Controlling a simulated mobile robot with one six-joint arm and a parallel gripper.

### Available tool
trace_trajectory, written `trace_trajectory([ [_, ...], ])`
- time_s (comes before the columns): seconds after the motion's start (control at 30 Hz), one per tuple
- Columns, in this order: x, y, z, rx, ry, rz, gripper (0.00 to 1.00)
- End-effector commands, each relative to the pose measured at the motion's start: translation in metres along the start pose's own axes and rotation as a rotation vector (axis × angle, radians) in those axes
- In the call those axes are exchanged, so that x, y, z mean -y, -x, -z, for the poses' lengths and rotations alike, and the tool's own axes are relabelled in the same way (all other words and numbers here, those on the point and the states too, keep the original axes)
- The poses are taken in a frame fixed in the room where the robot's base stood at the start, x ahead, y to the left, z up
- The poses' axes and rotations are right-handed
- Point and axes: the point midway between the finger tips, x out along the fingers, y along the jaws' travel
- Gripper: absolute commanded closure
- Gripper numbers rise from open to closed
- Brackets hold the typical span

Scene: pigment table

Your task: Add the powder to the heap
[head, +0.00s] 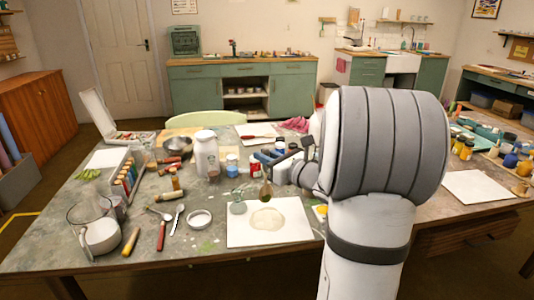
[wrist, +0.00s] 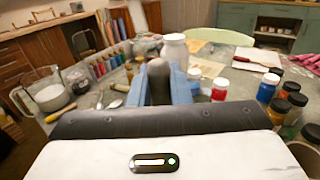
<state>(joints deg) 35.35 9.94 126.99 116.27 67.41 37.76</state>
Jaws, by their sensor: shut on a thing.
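My gripper (head: 272,160) is above the white board (head: 240,236), over its back edge. In the wrist view its blue fingers (wrist: 160,88) are shut on a dark grey, rounded handle (wrist: 158,72). In the head view, a small olive-brown end of the held tool (head: 266,193) hangs below the fingers; whether powder is on it I cannot tell. The pale cream heap (head: 268,218) lies low and spread on the board, slightly in front of and below the tool. The heap is hidden in the wrist view.
A small glass (head: 238,207) stands at the board's back left edge. A white lid (head: 199,218), spatulas and a measuring jug (head: 101,236) lie or stand to the left. A white jar (head: 207,153) and paint pots stand behind. My arm hides the table's right middle.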

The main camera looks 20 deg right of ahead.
Motion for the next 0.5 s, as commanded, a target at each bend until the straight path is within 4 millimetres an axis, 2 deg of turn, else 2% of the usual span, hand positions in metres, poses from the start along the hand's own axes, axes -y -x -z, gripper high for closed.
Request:
trace_trajectory([
  [0.5, 0.005, 0.004, 0.051, -0.001, 0.0, 0.012, 0.95],
])
